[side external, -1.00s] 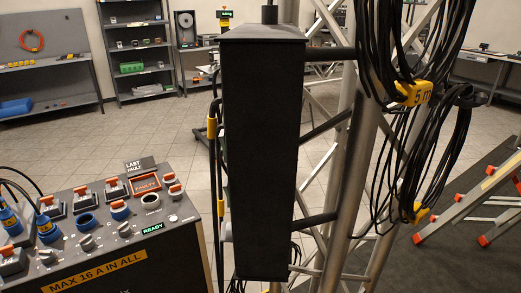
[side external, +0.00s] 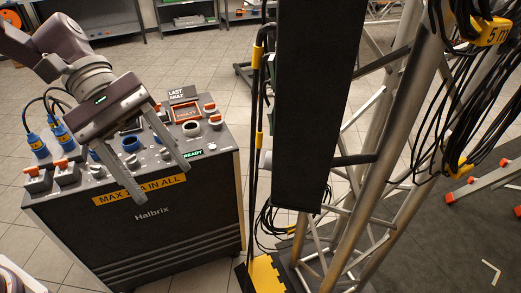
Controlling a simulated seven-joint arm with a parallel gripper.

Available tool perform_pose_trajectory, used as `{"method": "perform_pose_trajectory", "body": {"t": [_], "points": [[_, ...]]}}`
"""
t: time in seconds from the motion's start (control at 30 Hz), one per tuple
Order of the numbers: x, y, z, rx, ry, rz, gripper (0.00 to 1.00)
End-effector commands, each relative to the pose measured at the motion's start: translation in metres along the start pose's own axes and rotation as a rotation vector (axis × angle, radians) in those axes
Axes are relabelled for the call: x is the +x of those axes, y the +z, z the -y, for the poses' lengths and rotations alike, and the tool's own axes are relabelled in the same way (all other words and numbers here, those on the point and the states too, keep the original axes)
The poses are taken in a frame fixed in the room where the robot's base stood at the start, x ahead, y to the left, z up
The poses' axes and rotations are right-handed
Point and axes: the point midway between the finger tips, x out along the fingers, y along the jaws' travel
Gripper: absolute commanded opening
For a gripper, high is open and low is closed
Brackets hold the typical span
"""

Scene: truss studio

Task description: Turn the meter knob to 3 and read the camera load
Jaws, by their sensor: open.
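The dark Halbrix power box (side external: 190,215) stands at the left, its sloped top panel carrying several knobs, blue sockets and orange-topped switches. A grey knob (side external: 132,160) shows between my gripper's fingers in the picture. Another knob (side external: 97,171) sits to its left. I cannot tell which is the meter knob, nor read a pointer or numbers. A green READY label (side external: 193,153) is at the panel's front right. My gripper (side external: 160,184) is open and empty, fingers spread over the front of the panel and hiding part of it. Contact cannot be judged. No camera load reading is legible.
Blue plugs with cables (side external: 38,145) rise from the panel's left. A tall black column (side external: 305,110) and a metal truss (side external: 375,175) hung with black cables stand to the right. An orange-framed display (side external: 187,114) and a LAST FAULT sign (side external: 182,94) are at the panel's back.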

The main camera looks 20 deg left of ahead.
Motion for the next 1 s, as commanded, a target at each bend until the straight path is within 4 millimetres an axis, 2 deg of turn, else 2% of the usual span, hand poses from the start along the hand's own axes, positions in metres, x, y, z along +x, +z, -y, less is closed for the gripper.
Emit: {"method": "perform_pose_trajectory", "body": {"t": [0.03, 0.1, 0.2, 0.3, 0.4, 0.47, 0.8, 1.0], "points": [[0.009, -0.019, -0.023, -0.154, 0.057, 0.132, 0.56], [0.016, -0.048, -0.055, -0.364, 0.154, 0.303, 0.56], [0.024, -0.097, -0.087, -0.618, 0.28, 0.497, 0.56], [0.03, -0.137, -0.102, -0.789, 0.374, 0.618, 0.56], [0.033, -0.159, -0.107, -0.872, 0.422, 0.675, 0.56], [0.037, -0.161, -0.11, -0.887, 0.432, 0.686, 0.56], [0.079, -0.14, -0.145, -0.886, 0.431, 0.684, 0.56], [0.084, -0.137, -0.15, -0.887, 0.432, 0.684, 0.56]]}}
